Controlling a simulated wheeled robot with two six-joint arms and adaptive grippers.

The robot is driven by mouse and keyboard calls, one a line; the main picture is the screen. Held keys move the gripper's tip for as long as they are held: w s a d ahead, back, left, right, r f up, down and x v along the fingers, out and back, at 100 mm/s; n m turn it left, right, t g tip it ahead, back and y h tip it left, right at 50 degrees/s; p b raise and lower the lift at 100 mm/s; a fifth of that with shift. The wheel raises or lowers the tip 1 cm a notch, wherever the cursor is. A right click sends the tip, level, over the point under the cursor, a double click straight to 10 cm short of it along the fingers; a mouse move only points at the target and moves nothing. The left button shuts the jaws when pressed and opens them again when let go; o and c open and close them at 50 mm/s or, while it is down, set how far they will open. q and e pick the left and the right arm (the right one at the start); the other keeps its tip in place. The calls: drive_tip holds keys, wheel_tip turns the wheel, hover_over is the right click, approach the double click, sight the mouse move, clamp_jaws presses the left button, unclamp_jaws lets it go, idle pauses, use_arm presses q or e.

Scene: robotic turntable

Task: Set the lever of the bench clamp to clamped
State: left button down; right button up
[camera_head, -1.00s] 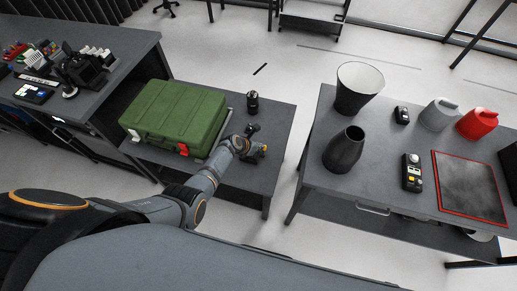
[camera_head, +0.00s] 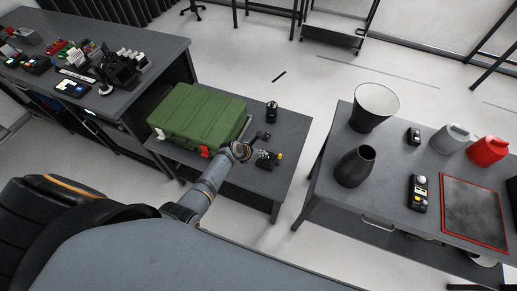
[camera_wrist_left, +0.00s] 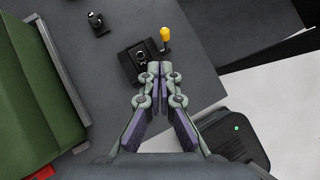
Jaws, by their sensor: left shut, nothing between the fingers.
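The bench clamp (camera_head: 267,161) is a small dark block on the low grey table, near its front edge. My left gripper (camera_wrist_left: 155,69) is shut and empty. In the wrist view its fingertips overlap the near edge of the clamp block (camera_wrist_left: 139,62), below the knob; I cannot tell whether they touch. In the head view the left gripper (camera_head: 258,154) is just left of the clamp. My right gripper is not in view.
A green case (camera_head: 198,113) lies left of the clamp on the same table. A second table (camera_head: 330,185) with vases and canisters is at the right, across a floor gap.

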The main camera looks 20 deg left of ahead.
use_arm(q)
drive_tip(key=shift+s+a+r, duration=0.2)
drive_tip(key=shift+r, duration=0.4)
drive_tip(key=shift+s+a+r, duration=0.15)
drive_tip(key=shift+s+r, duration=0.05)
drive_tip(key=shift+r, duration=0.35)
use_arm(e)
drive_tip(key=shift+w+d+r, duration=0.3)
